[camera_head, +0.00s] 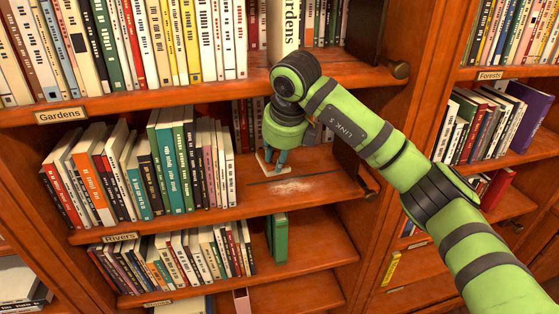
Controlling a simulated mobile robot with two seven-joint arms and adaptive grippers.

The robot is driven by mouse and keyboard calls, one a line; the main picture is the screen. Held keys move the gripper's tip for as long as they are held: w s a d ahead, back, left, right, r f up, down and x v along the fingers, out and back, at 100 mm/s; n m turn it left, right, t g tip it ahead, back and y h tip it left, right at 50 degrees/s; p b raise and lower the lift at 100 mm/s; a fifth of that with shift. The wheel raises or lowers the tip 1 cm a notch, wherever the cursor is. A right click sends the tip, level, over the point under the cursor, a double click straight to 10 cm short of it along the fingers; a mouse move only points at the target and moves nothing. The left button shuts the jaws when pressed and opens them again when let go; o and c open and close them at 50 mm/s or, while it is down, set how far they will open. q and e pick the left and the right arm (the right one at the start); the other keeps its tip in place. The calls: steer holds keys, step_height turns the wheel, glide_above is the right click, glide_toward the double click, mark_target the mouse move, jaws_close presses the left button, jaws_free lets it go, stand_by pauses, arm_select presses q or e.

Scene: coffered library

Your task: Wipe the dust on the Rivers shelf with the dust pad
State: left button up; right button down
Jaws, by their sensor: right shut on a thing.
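The Rivers shelf (320,190) is the middle board, with the Rivers label (120,237) on its front edge. A pale patch of dust (292,187) lies on its bare part, right of the books. My right gripper (275,160) reaches down into this shelf from the right, behind the dust patch. It is shut on the dust pad (266,168), a thin whitish pad seen partly behind the fingers. The pad is low, at or close to the board; I cannot tell if it touches. My left gripper is not in view.
A row of books (140,170) fills the left of the Rivers shelf. The Gardens shelf (200,94) hangs above, with my arm passing in front of it. A green book (277,238) stands on the shelf below. A wooden upright (405,130) bounds the right side.

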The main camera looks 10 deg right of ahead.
steer(key=shift+w+a+f+b, duration=0.1)
steer(key=shift+f+b, duration=0.7)
steer(key=shift+f, duration=0.7)
steer(key=shift+w+f+b, duration=0.1)
steer(key=shift+f+b, duration=0.7)
steer(key=shift+f, duration=0.65)
steer(key=shift+f+b, duration=0.8)
steer(key=shift+f, duration=0.2)
